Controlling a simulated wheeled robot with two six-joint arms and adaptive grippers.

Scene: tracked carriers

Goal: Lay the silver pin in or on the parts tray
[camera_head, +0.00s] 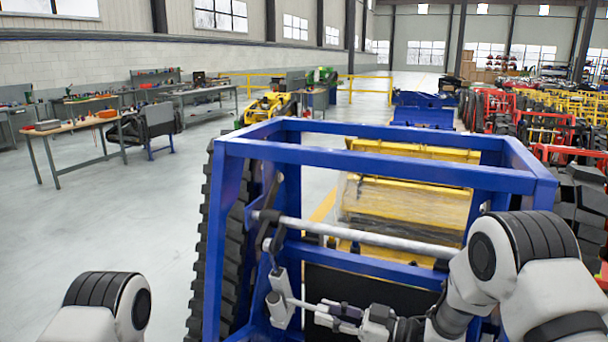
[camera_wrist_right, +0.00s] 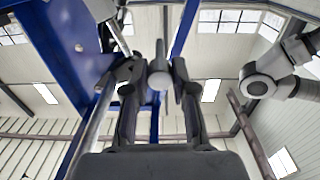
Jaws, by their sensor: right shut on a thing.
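My right gripper (camera_head: 330,315) is at the lower middle of the head view, inside the blue frame. It is shut on the silver pin (camera_head: 302,304), a thin rod that runs left from the fingers to a pale grey bracket (camera_head: 280,282). I cannot tell whether the pin sits in the bracket or only touches it. In the right wrist view the pin's round grey end (camera_wrist_right: 158,81) shows between the fingers of the right gripper (camera_wrist_right: 156,76). My left gripper is out of view. I cannot make out the parts tray.
The blue frame (camera_head: 375,152) of the tracked carrier surrounds my right gripper. A long silver bar (camera_head: 360,236) crosses it just above. A black track (camera_head: 222,240) stands on its left. A workbench (camera_head: 75,126) stands at the far left, with open floor between.

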